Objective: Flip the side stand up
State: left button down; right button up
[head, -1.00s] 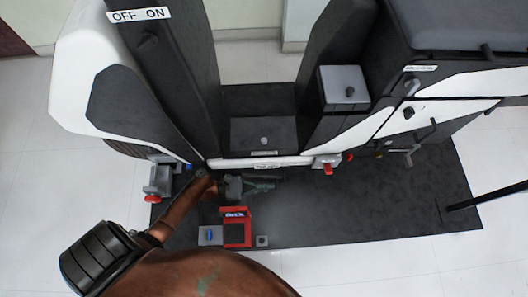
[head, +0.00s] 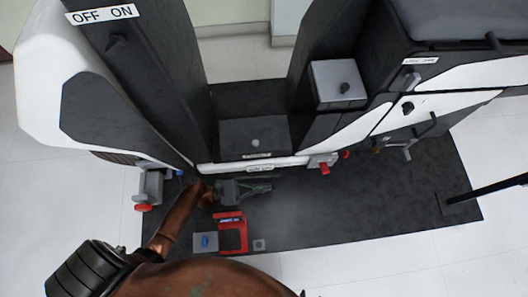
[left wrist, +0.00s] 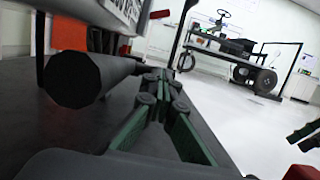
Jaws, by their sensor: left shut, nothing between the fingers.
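The side stand seems to be the dark tapered bar (left wrist: 75,80) at the left of the left wrist view, its round end towards the camera. In the head view it is hard to pick out from the dark mat. My left gripper (head: 262,187) is low beside the chassis's white lower edge, above the mat, fingers pointing right. In the left wrist view its green-edged fingers (left wrist: 165,80) are shut and empty, just right of the bar; contact cannot be told. A green-edged dark piece (left wrist: 303,134) at that view's right edge may be my right gripper.
The white and black chassis (head: 45,100) stands behind the gripper. A red block (head: 232,232) and a grey block with a blue top (head: 206,242) lie on the black mat (head: 370,215) in front. The mat to the right is mostly clear, with a post base (head: 455,203).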

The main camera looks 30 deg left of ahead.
pick_arm(q)
jog(key=shift+w+d+r, duration=0.1)
jog(key=shift+d, duration=0.25)
jog(key=f+b+v, duration=0.1)
jog(key=f+v, duration=0.2)
jog(key=v, duration=1.1)
jog(key=shift+w+d, duration=0.25)
jog(key=shift+w, duration=0.1)
pick_arm(e)
jog(key=shift+s+f, duration=0.1)
jog(key=shift+f, duration=0.65)
pick_arm(q)
jog(key=shift+f, duration=0.15)
pick_arm(e)
jog(key=shift+r, duration=0.1)
